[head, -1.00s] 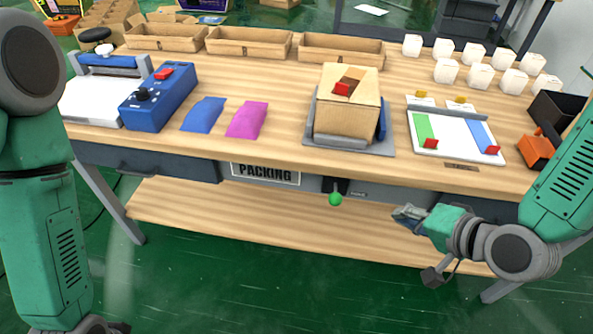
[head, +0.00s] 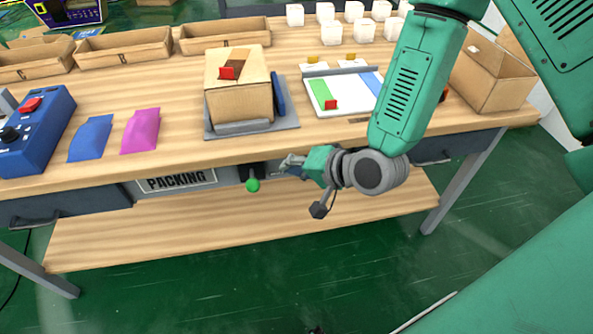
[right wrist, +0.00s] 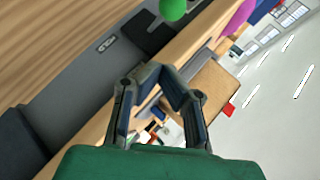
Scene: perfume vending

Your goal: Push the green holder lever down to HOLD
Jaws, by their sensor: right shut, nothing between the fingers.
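The green holder lever (head: 252,185) is a green ball on a dark mount under the table's front edge, right of the PACKING sign. The ball also shows at the top of the right wrist view (right wrist: 173,8). My right gripper (head: 287,163) is just right of the ball in the head view, slightly higher and apart from it. In the right wrist view my right gripper's fingers (right wrist: 158,70) meet at the tips with nothing between them. A cardboard box (head: 238,88) sits in the grey holder (head: 250,127) on the table above the lever. My left gripper is out of view.
The PACKING sign (head: 177,181) and drawers line the table front. A lower wooden shelf (head: 240,222) runs beneath. A blue pouch (head: 91,138), a magenta pouch (head: 141,131) and a white tray (head: 345,100) lie on the table. An open carton (head: 492,75) stands at right.

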